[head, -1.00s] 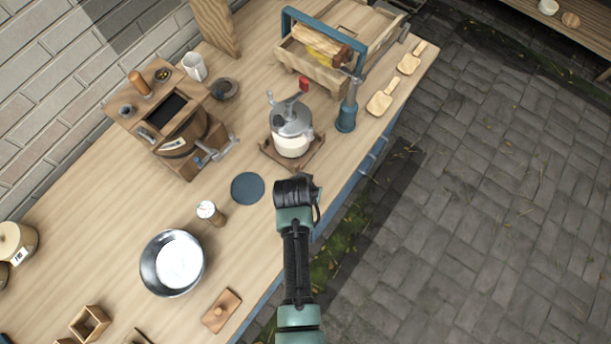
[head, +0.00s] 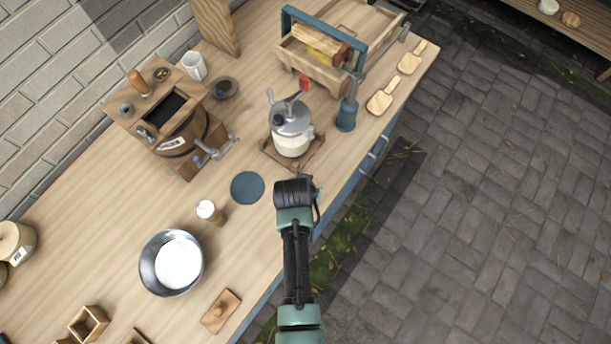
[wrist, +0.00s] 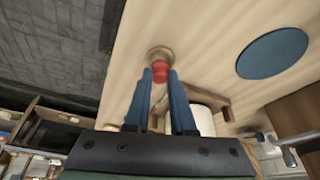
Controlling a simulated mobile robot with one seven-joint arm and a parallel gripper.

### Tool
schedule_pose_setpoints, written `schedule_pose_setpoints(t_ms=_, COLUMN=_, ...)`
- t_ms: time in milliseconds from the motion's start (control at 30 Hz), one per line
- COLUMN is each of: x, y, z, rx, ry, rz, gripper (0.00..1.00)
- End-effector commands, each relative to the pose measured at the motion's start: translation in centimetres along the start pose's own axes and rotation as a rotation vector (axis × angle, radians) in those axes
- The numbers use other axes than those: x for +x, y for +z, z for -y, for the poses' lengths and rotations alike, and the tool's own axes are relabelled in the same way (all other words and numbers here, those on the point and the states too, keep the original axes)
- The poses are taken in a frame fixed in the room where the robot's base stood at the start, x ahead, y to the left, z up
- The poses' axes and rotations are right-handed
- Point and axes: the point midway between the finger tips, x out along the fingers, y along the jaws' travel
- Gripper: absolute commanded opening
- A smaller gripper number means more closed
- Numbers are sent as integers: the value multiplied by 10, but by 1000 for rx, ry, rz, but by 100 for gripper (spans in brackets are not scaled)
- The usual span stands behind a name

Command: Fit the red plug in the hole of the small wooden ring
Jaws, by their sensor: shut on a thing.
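In the wrist view, my gripper (wrist: 161,80) has its two blue fingers shut on the red plug (wrist: 160,71). The small wooden ring (wrist: 160,52) is on the pale wooden tabletop right at the far end of the plug. The plug overlaps the ring's near side in this view, so I cannot tell whether its tip is in the hole, touching the rim or just above it. In the head view, my arm hides the fingers, the plug and the ring.
A flat blue disc (head: 247,187) lies left of my arm. A glass-and-metal churn (head: 291,130) stands on a wooden base beyond it. A small white-topped jar (head: 209,211) and a metal bowl (head: 172,263) stand to the left. The table's front edge runs close on the right.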

Motion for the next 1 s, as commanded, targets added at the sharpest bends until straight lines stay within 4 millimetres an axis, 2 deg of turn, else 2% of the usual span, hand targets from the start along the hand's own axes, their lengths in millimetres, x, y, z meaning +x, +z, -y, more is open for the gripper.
schedule_pose_setpoints(t_ms=133, x=0, y=0, z=0, rx=0, ry=0, rz=0, gripper=0)
schedule_pose_setpoints(t_ms=167, x=0, y=0, z=0, rx=0, ry=0, rz=0, gripper=28)
schedule_pose_setpoints(t_ms=333, x=0, y=0, z=0, rx=0, ry=0, rz=0, gripper=57)
schedule_pose_setpoints(t_ms=533, x=0, y=0, z=0, rx=0, ry=0, rz=0, gripper=57)
schedule_pose_setpoints(t_ms=667, x=0, y=0, z=0, rx=0, ry=0, rz=0, gripper=36)
schedule_pose_setpoints(t_ms=700, x=0, y=0, z=0, rx=0, ry=0, rz=1, gripper=34)
schedule_pose_setpoints(t_ms=1000, x=-1, y=0, z=0, rx=0, ry=0, rz=1, gripper=34)
